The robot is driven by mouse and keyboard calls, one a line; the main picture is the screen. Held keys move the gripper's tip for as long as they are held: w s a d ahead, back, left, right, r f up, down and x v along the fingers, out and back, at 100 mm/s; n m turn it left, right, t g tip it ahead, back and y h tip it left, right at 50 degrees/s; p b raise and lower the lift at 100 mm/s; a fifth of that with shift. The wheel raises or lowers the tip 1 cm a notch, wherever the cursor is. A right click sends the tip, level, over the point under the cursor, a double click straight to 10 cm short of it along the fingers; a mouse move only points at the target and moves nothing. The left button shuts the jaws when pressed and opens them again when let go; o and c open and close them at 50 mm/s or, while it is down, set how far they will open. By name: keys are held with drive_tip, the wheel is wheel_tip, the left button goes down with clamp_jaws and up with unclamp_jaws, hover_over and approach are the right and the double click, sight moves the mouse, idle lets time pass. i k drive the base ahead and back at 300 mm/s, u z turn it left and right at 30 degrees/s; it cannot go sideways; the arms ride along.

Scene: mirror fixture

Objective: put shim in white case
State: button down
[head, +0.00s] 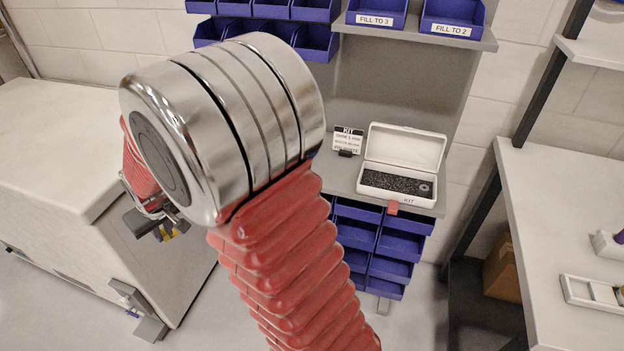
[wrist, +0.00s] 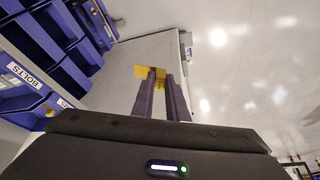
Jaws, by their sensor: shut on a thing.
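The white case (head: 410,197) stands open on the grey bench shelf in the head view, lid tipped back, with "KIT" on its front. Dark foam or small parts line it, and a round grey piece (head: 425,188) lies at its right end. A thin yellow piece, which looks like the shim (wrist: 143,71), is between my fingertips in the wrist view. My gripper (wrist: 161,74) is shut on it. In the head view, my gripper (head: 160,227) is partly hidden behind my arm, left of and well apart from the case. A bit of yellow shows there.
A small KIT sign (head: 348,140) stands left of the case. Blue bins (head: 375,245) fill the rack below and hang above. A white cabinet (head: 70,160) is at left. A white table (head: 570,200) with small trays is at right.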

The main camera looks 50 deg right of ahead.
sight(372, 181)
drive_tip(key=z, duration=0.3)
drive_tip(key=i, duration=0.95)
